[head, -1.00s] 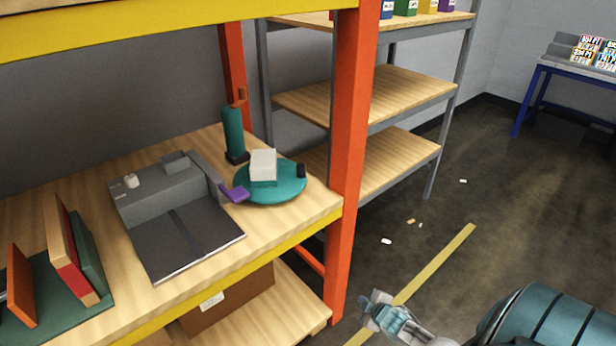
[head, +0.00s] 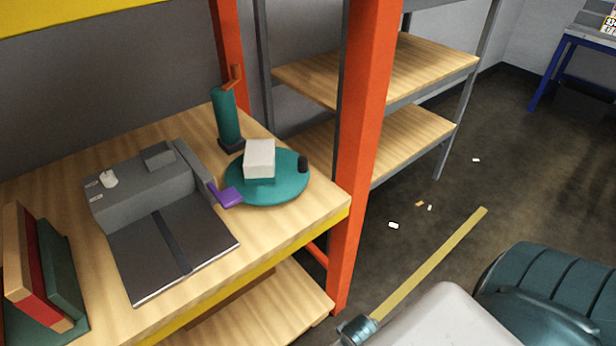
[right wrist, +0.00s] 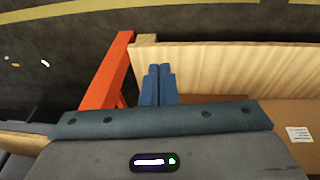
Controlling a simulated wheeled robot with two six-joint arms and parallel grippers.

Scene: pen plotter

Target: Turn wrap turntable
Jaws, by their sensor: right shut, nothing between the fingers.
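The wrap turntable is a round teal disc (head: 285,190) on the wooden shelf top, near the right front corner by the orange post. A white box (head: 260,158) sits on it, and a short dark knob (head: 303,164) stands at its right rim. My right gripper (right wrist: 159,72) shows in the right wrist view with its blue fingers together and nothing between them. It is away from the turntable, near the lower shelf and orange post. In the head view only part of my right arm shows at the bottom right. My left gripper is not in view.
A grey machine with a dark bed (head: 170,245) and purple lever (head: 228,197) stands left of the turntable. A teal roll on a stand (head: 228,118) is behind it. The orange post (head: 362,150) bounds the shelf on the right. Books (head: 40,270) stand at far left.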

